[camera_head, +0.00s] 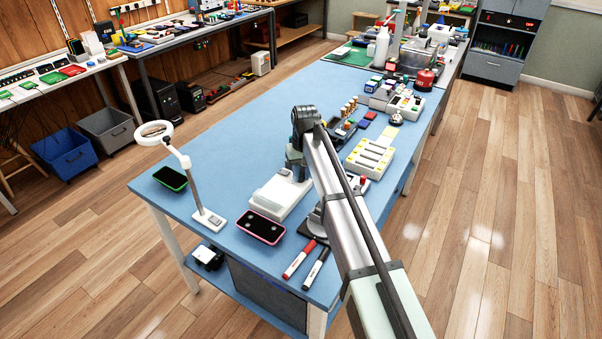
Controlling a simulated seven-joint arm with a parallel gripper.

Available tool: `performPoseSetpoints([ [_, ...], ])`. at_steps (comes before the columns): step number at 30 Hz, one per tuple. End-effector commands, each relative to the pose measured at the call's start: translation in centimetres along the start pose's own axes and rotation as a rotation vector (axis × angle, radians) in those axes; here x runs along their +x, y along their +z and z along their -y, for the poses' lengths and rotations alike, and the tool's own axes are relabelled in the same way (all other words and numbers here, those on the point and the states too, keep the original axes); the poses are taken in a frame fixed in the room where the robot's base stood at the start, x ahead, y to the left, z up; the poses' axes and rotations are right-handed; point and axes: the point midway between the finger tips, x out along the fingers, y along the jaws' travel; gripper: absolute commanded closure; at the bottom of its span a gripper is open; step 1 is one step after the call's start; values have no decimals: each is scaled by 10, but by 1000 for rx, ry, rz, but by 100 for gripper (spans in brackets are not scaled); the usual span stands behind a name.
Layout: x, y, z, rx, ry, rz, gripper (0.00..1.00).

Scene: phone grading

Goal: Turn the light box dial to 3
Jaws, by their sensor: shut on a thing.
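The light box (275,200) is a low white box with a pale flat top, lying on the blue bench. My gripper (291,170) points down at the far end of the light box, and its jaws are shut on what appears to be the dial there. The dial is mostly hidden by the jaws, and its numbers and pointer are too small to read.
A pink-edged phone (260,227) lies just in front of the light box and a green-edged phone (170,178) to the left. A white ring lamp (188,165) stands between. Red and black markers (299,259) lie near the front edge. The bench's left middle is clear.

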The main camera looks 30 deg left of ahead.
Motion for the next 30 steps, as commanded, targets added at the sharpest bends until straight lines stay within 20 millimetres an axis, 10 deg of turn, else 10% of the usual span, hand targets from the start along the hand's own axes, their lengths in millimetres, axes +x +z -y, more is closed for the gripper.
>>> performPoseSetpoints([
  [30, -1, 0, 1, 827, 0, -47, 100],
])
